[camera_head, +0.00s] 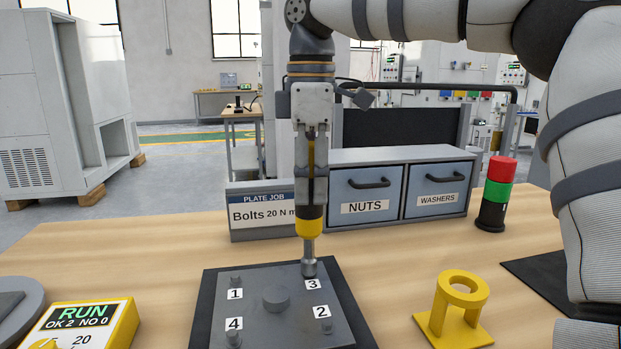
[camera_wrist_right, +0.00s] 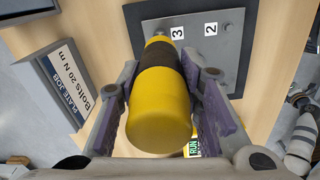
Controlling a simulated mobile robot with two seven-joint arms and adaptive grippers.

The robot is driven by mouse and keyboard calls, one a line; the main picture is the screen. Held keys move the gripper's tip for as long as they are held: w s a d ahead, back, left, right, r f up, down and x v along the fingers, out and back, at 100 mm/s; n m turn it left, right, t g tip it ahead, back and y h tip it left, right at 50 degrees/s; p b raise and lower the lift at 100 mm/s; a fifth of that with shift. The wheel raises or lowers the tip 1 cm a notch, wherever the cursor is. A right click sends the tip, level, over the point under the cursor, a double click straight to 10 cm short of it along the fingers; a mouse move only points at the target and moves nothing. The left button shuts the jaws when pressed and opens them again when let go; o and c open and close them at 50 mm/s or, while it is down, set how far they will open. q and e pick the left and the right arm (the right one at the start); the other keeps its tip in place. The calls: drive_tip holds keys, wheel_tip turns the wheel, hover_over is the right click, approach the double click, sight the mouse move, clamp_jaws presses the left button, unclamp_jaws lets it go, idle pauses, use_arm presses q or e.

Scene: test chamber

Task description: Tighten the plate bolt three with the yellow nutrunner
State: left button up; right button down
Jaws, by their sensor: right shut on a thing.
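The yellow nutrunner (camera_head: 309,228) hangs upright in my right gripper (camera_head: 312,180), its socket end (camera_head: 309,267) down at plate bolt three beside label 3 (camera_head: 311,284). The socket hides that bolt, so I cannot tell how far it is seated. The grey plate (camera_head: 262,329) also carries bolt one (camera_head: 236,281), bolt two (camera_head: 326,326) and bolt four (camera_head: 233,338). In the right wrist view, the fingers of my right gripper (camera_wrist_right: 168,85) are shut around the nutrunner's yellow and black body (camera_wrist_right: 160,105). My left gripper is not in view.
The yellow controller (camera_head: 90,325) reads RUN, OK 2, NO 0. A yellow ring stand (camera_head: 461,290) stands empty at the right. Behind the plate are the blue nuts and washers drawers (camera_head: 400,190), the plate job sign (camera_head: 262,213) and a signal light (camera_head: 498,190).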

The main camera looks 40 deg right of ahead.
drive_tip(key=shift+f, duration=0.3)
